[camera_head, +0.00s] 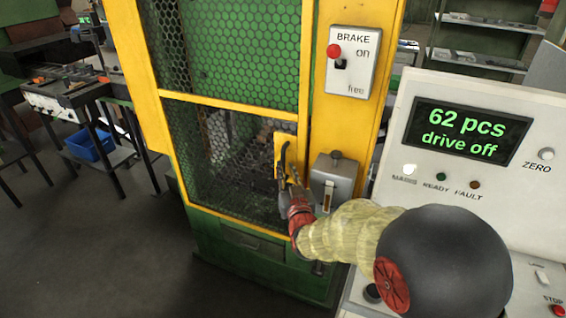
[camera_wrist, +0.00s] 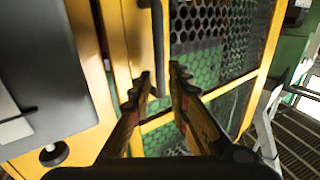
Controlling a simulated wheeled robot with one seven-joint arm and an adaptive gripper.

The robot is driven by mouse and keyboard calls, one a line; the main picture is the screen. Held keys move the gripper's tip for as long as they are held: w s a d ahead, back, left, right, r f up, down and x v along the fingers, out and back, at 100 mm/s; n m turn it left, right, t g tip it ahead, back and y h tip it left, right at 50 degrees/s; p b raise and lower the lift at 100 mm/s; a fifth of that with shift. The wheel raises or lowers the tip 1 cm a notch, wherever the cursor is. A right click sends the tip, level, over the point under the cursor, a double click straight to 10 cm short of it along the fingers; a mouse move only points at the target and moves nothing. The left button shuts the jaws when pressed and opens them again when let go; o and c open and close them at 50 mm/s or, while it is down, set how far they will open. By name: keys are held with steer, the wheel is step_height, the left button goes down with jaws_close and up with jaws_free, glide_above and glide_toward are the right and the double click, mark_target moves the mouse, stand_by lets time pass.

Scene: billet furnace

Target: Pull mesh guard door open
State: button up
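The mesh guard door (camera_head: 225,108) has a yellow frame with dark hexagonal mesh and sits in the machine front, looking shut. Its black bar handle (camera_head: 284,158) is on a yellow plate at the door's right edge. In the wrist view the handle (camera_wrist: 158,45) runs down toward the gap between my fingers. My gripper (camera_head: 293,187) is at the handle's lower end in the head view. In the wrist view my gripper (camera_wrist: 162,82) has its two fingers apart, with the handle's lower end between their tips, nearer the left one. I cannot tell whether it touches.
A grey latch box (camera_head: 335,178) is on the yellow post just right of the handle. A brake switch panel (camera_head: 352,62) is above it. A control console (camera_head: 470,150) reading "62 pcs drive off" stands at right. Open floor (camera_head: 120,240) lies to the left.

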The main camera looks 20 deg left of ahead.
mark_target(283, 163)
steer(key=shift+b+x, duration=0.4)
steer(key=shift+x, duration=2.3)
steer(key=c, duration=0.3)
jaws_close()
